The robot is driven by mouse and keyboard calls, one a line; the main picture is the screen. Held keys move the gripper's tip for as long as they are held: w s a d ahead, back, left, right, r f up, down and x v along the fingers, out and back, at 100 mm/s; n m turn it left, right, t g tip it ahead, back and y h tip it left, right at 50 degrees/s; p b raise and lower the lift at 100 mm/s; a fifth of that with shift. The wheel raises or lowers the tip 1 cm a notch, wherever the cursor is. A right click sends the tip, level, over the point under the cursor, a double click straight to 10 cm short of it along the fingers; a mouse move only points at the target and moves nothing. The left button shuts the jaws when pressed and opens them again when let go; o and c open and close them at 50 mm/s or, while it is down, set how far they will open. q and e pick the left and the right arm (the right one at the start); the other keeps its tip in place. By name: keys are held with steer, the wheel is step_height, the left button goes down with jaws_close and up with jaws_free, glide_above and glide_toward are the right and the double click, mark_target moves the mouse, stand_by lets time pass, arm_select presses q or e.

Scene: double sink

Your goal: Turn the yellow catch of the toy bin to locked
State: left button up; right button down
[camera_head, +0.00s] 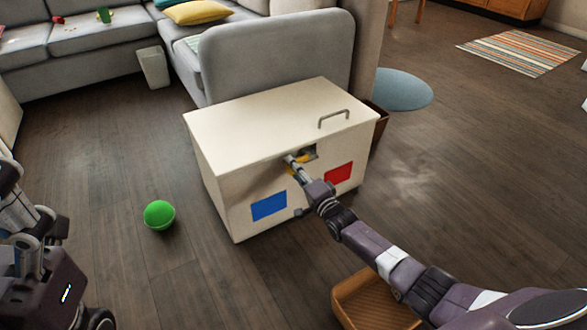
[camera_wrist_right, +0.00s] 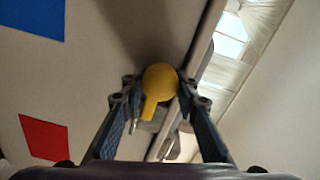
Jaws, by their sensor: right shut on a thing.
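The toy bin (camera_head: 232,175) is a cream box with its lid down. Its front has a blue square (camera_head: 269,206) on the left and a red square (camera_head: 338,174) on the right. The yellow catch (camera_head: 304,158) is at the top middle of the front, under the lid's edge, partly hidden by my right gripper (camera_head: 296,162). In the right wrist view the catch (camera_wrist_right: 160,82) is a round knob with a short tab, between the two fingers of the gripper (camera_wrist_right: 158,92), which is shut on it. My left arm shows at the left edge; its finger state is unclear.
A grey handle (camera_head: 334,117) stands on the lid. A green ball (camera_head: 159,214) lies on the floor left of the bin. A brown woven basket (camera_head: 370,302) is under my right arm. A grey sofa (camera_head: 280,55) stands behind the bin. Floor to the right is clear.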

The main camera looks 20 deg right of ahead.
stand_by(0.4)
steer(key=c, duration=1.5)
jaws_free()
steer(key=shift+o, duration=0.2)
steer(key=s+d, duration=0.1)
steer(key=s, duration=1.1)
steer(key=shift+d, duration=0.35)
